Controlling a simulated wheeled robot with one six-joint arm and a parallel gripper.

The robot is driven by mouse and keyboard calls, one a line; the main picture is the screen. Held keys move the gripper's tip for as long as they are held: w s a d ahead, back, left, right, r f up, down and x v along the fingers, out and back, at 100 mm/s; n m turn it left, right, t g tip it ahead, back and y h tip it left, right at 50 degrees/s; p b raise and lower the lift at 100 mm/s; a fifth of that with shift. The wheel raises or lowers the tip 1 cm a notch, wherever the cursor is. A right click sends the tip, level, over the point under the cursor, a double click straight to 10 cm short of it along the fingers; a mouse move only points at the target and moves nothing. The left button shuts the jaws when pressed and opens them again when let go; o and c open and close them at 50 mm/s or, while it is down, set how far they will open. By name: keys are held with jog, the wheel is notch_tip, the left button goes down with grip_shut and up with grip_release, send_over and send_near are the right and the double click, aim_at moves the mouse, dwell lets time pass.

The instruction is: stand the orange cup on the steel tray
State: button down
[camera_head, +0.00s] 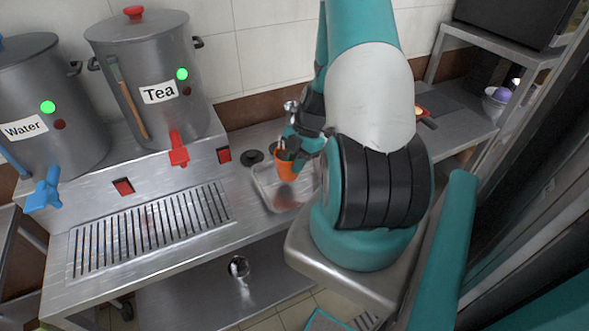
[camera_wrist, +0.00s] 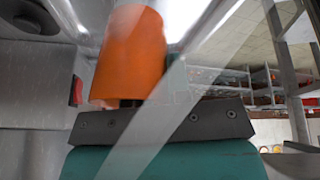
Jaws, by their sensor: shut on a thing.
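The orange cup (camera_head: 285,168) is held by my gripper (camera_head: 288,150), which is shut on it near the top. In the wrist view the orange cup (camera_wrist: 132,50) fills the upper middle, just beyond the dark gripper bar, and a see-through band crosses in front. A slotted steel tray (camera_head: 150,230) is set into the counter to the left, under the dispensers, and is bare.
The Tea pot (camera_head: 150,65) with a red tap (camera_head: 178,148) and the Water pot (camera_head: 38,95) with a blue tap (camera_head: 45,192) stand behind the slotted tray. A dark round disc (camera_head: 252,158) lies near the cup. A bowl (camera_head: 494,103) sits on the far-right shelf.

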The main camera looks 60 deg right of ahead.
aim_at(291, 180)
jog(key=shift+f, duration=1.6)
jog(key=shift+f, duration=0.15)
jog(key=c, duration=1.1)
grip_release()
jog(key=shift+o, duration=0.2)
jog(key=shift+r, duration=0.2)
